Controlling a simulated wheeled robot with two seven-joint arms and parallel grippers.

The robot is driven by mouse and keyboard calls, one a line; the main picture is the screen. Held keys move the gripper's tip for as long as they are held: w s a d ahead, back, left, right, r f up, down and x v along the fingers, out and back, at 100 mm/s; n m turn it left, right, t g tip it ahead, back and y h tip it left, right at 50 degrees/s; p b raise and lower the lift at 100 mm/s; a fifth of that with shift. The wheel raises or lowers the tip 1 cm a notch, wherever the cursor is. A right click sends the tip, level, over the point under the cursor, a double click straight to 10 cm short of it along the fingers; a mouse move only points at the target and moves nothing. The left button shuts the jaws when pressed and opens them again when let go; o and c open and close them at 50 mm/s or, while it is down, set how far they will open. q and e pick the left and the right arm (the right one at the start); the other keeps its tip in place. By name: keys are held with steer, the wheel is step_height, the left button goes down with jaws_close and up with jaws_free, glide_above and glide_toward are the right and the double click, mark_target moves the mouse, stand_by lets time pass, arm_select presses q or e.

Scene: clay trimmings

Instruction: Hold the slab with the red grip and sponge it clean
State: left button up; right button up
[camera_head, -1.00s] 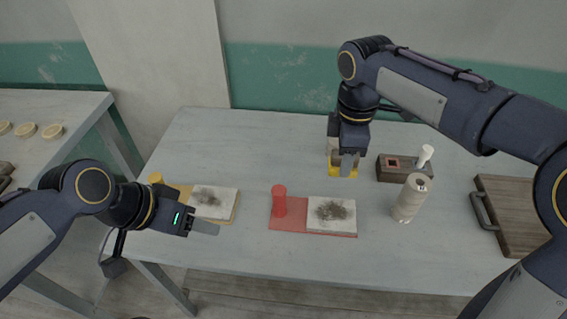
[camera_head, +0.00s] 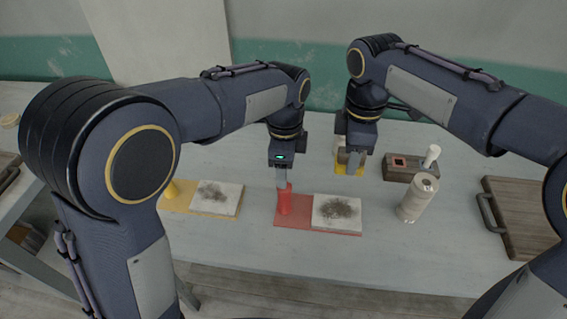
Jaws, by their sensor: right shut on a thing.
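The red grip (camera_head: 284,202) stands upright at the left end of a red board (camera_head: 290,224). A pale slab (camera_head: 322,222) with a dark smear of trimmings (camera_head: 338,210) lies on the right part of that board. My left gripper (camera_head: 283,180) points down at the top of the red grip. I cannot tell whether it touches it or how wide its fingers are. My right gripper (camera_head: 354,164) is shut on the sponge (camera_head: 341,167), which shows yellow at the bottom, behind the slab. My fingers hide part of the sponge.
A second smeared slab (camera_head: 228,203) lies on a yellow board (camera_head: 178,204) with a yellow grip (camera_head: 171,188), partly behind my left arm. A pale bottle (camera_head: 414,200), a dark wooden block (camera_head: 400,172) with a white-topped tool (camera_head: 431,156), and a handled wooden board (camera_head: 520,215) stand right.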

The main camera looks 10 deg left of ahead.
mark_target(284, 197)
arm_select(q)
step_height(284, 197, down, 12)
steer(key=shift+r, duration=0.2)
stand_by(0.4)
jaws_close()
